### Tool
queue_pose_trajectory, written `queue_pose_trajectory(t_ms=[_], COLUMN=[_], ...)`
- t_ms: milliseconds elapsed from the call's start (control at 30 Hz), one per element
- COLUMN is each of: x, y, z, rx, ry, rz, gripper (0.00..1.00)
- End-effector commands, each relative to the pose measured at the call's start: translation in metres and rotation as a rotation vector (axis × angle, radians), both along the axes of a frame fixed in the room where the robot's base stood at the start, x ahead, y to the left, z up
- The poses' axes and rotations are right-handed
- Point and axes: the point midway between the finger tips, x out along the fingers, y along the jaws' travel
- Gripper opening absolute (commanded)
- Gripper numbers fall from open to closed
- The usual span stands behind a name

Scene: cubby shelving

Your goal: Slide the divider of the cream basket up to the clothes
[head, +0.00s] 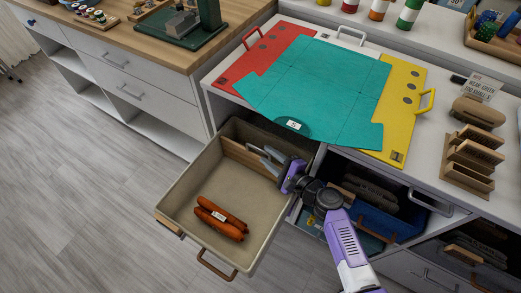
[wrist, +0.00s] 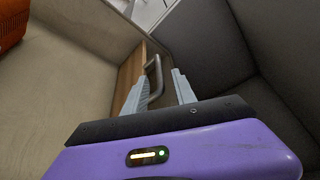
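The cream basket (head: 176,190) is pulled out like a drawer, below the worktop. Its wooden divider (head: 240,156) stands near the back end and carries a grey handle (wrist: 156,72). The clothes, rolled and orange (head: 221,218), lie near the front end, with bare floor between them and the divider. They show at the top left of the wrist view (wrist: 12,22). My gripper (head: 266,159) is inside the basket's back right part, beside the divider. Its two grey fingers (wrist: 163,88) are apart, and the handle shows between them. I cannot tell whether they touch it.
A teal sheet (head: 325,80) lies over red and yellow boards on the worktop above the basket. A blue bin (head: 372,218) sits in the cubby to the right, behind my arm. Grey floor (head: 90,220) is free to the left of the basket.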

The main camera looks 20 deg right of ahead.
Motion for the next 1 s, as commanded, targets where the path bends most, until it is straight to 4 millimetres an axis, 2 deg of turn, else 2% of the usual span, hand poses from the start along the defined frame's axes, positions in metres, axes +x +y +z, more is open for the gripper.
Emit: queue_pose_trajectory(t_ms=[100,233,400,667,700,867,1000], x=[0.020,0.035,0.043,0.044,0.044,0.044,0.044], y=[0.006,0.010,0.014,0.014,0.014,0.014,0.013], z=[-0.005,-0.008,-0.010,-0.010,-0.010,-0.010,-0.010], rx=[0.000,-0.001,0.000,0.000,0.000,0.000,-0.001], ry=[0.000,-0.001,0.000,0.000,0.000,0.000,0.000], rz=[0.001,0.000,0.000,-0.001,-0.001,-0.001,-0.001], gripper=[0.33,0.33,0.33,0.33,0.31,0.00,0.00])
